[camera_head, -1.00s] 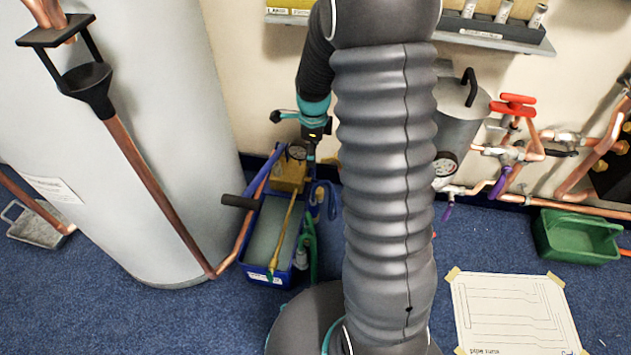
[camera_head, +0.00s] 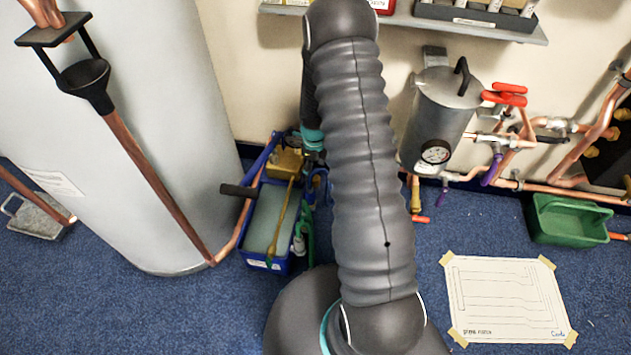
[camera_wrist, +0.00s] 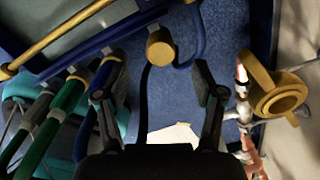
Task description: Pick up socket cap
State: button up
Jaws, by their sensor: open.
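I cannot identify the socket cap for certain. In the wrist view, a small brass-coloured fitting (camera_wrist: 160,48) with a round end sits by a blue tube, beyond the gap between my fingers. My gripper (camera_wrist: 158,88) is open, its two dark fingers spread wide, with nothing held between them. A larger brass fitting (camera_wrist: 277,96) with a ring-shaped end is right of the right finger. In the head view my arm hides the gripper.
A blue container (camera_head: 247,257) with a pump and hoses stands beside the grey cylinder (camera_head: 165,120). A metal tank (camera_head: 437,110) and copper pipes with red-handled valves (camera_head: 503,97) line the wall. A green tray (camera_head: 570,222) and a paper sheet (camera_head: 505,300) lie on blue carpet.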

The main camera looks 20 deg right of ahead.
aim_at(315, 178)
jog(key=shift+f, duration=2.9)
jog(key=c, duration=1.2)
jog(key=shift+c, duration=0.2)
jog(key=shift+r, duration=0.9)
notch_tip(315, 178, up, 3)
jog(key=shift+f, duration=0.2)
jog(key=s+d+r, duration=0.5)
jog(key=s+r, duration=0.1)
jog(key=s, duration=0.4)
jog(key=shift+s+d+r, duration=0.15)
jog(key=shift+d+r, duration=0.15)
jog(key=shift+r, duration=0.05)
